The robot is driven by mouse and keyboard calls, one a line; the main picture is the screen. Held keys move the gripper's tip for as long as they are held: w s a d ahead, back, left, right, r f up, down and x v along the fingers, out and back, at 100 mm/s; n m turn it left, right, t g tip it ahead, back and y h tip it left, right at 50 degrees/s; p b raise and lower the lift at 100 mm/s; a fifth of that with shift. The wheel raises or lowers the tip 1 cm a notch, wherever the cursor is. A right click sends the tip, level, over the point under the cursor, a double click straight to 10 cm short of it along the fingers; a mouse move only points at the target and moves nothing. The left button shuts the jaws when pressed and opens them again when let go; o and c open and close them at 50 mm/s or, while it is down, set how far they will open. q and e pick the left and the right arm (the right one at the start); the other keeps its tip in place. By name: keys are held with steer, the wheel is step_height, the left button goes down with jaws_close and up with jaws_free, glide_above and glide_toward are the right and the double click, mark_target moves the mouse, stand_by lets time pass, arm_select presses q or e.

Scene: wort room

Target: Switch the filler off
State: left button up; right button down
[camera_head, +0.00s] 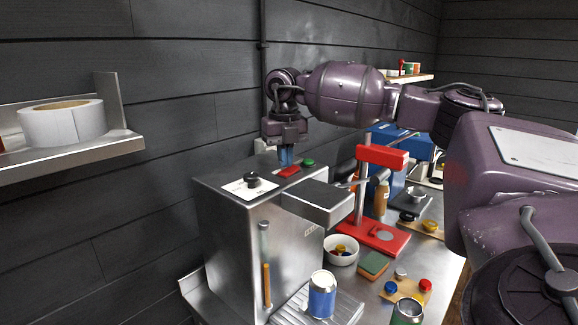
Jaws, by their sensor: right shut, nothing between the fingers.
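The filler (245,225) is a steel box on the counter, with a head jutting out at its front right. On its top are a red switch (289,171), a green button (308,163) and a black knob (251,179) on a white plate. My right gripper (286,163) points straight down over the red switch, with its blue fingertips shut and empty. The fingertips are at or just above the red switch; I cannot tell whether they touch it. A blue-banded can (321,295) stands on the ribbed tray below the filler's head. My left gripper is not in view.
A red press (380,237) stands right of the filler. A white bowl (341,257), a sponge (373,264) and a board with coloured caps (408,291) lie on the counter. A wall shelf (70,155) at left holds a label roll (62,123).

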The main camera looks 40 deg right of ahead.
mark_target(285, 172)
steer(key=shift+r+p, duration=0.9)
steer(key=shift+r, duration=1.85)
